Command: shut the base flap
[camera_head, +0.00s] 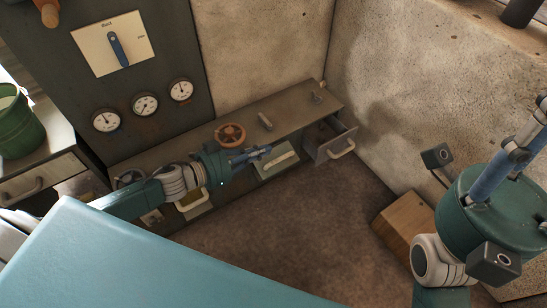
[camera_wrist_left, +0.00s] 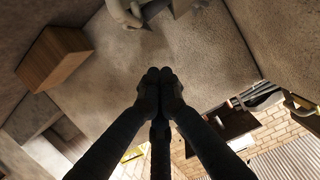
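A low grey cabinet base (camera_head: 290,117) runs along the wall. A pale green flap (camera_head: 271,170) with a light bar handle (camera_head: 283,160) stands out from its front, apparently tilted open. A second pale panel (camera_head: 196,211) with a yellowish handle shows further left, partly behind my left arm; I cannot tell which is the base flap. My left gripper (camera_head: 263,151) is just left of and above the green flap; contact is unclear. In the left wrist view its dark fingers (camera_wrist_left: 160,75) meet at the tips with nothing seen between them. My right gripper (camera_head: 528,128) is close on the right, fingertips cut off.
An open drawer (camera_head: 331,150) juts out at the cabinet's right end. A red-brown handwheel (camera_head: 230,134) and small levers sit on the top. A gauge panel (camera_head: 132,80) stands behind. A wooden box (camera_head: 405,222) lies at right. The middle floor (camera_head: 290,230) is clear.

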